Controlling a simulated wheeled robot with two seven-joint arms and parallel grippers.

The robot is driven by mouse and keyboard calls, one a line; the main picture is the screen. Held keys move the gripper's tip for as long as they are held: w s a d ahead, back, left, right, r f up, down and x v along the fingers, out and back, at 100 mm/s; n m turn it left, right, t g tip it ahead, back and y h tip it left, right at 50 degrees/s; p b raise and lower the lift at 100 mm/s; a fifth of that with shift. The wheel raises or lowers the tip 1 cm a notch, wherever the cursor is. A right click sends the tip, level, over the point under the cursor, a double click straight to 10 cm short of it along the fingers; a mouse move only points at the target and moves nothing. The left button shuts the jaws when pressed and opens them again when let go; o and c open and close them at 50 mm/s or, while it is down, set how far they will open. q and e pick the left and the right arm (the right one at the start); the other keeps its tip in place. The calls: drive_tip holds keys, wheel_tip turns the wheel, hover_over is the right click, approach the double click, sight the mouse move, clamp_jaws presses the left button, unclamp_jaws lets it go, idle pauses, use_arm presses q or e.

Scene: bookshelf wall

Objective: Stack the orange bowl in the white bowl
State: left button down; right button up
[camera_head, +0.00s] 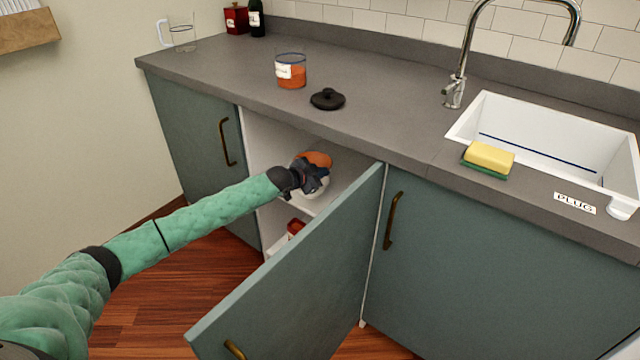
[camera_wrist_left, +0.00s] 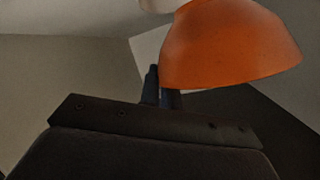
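The orange bowl (camera_head: 318,158) is inside the open cabinet, just above and behind my left gripper (camera_head: 314,178). It fills the upper right of the left wrist view (camera_wrist_left: 230,45). The dark fingers (camera_wrist_left: 161,88) are close together at the bowl's rim and look shut on it; part of the fingers is hidden behind the bowl. The white bowl (camera_head: 322,188) is on the cabinet shelf, below the orange bowl and partly hidden by my gripper. Whether the two bowls touch is not clear. My right gripper is out of view.
The open cabinet door (camera_head: 300,285) stands close to the right of my left arm. A red container (camera_head: 296,228) is on the lower level. On the counter are a jar (camera_head: 290,72), a black lid (camera_head: 327,99), a glass pitcher (camera_head: 181,34), and a sponge (camera_head: 489,158) by the sink (camera_head: 560,125).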

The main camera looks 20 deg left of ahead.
sight(320, 192)
use_arm(q)
drive_tip(key=shift+a+f, duration=0.25)
drive_tip(key=shift+a, duration=0.1)
drive_tip(key=shift+f, duration=1.9)
drive_tip(key=shift+f, duration=0.6)
drive_tip(key=c, duration=1.6)
unclamp_jaws()
